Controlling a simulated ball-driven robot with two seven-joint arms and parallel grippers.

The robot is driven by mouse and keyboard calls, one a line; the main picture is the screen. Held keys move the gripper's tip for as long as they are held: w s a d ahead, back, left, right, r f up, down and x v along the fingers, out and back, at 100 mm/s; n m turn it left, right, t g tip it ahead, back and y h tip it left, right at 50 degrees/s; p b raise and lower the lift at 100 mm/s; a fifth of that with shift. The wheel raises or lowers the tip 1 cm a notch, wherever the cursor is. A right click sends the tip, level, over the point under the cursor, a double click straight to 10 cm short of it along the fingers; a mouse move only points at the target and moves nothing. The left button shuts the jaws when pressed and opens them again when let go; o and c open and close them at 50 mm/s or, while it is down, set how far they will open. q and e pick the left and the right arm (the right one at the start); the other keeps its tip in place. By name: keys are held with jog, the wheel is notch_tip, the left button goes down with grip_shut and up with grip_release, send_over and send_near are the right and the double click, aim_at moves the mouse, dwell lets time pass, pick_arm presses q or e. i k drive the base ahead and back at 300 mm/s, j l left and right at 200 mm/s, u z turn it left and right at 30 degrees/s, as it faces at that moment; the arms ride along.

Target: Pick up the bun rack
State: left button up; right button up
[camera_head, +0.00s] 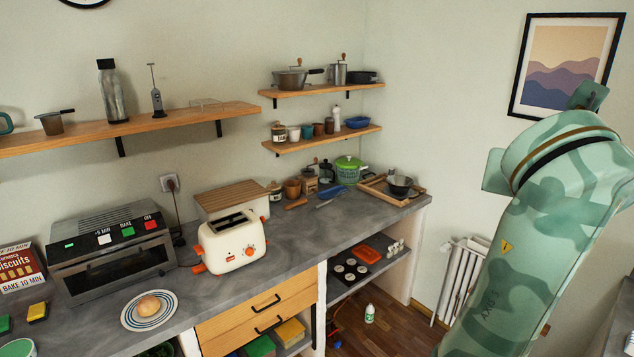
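A small thin wire rack (207,103), which looks like the bun rack, sits on the long upper wooden shelf (170,124), toward its right end. It is pale and hard to make out against the wall. A white toaster (232,243) with an orange dial stands on the grey counter below, with nothing on its slots. A bun (149,306) lies on a striped plate (134,322) at the front left. My camouflage-patterned arm rises at the right; its gripper does not show. My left gripper is not in view.
A milk frother (156,92) and a metal bottle (112,90) stand left of the wire rack. Two short shelves with pots and jars hang to the right.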

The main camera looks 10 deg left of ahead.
aim_at(201, 102)
jog(key=i+u, duration=0.15)
jog(key=i, duration=0.55)
jog(key=i+l+u, duration=0.15)
jog(key=i, duration=0.5)
jog(key=i+u, duration=0.25)
jog(key=u, duration=0.15)
jog(key=i+l+u, duration=0.15)
jog(key=i+u, duration=0.25)
jog(key=i+l+u, duration=0.1)
jog(key=u, duration=0.3)
jog(key=i+l+u, duration=0.2)
jog(key=l+u, duration=0.15)
jog(key=i+l+u, duration=0.5)
jog(key=k+j, duration=0.05)
jog(key=k, duration=0.05)
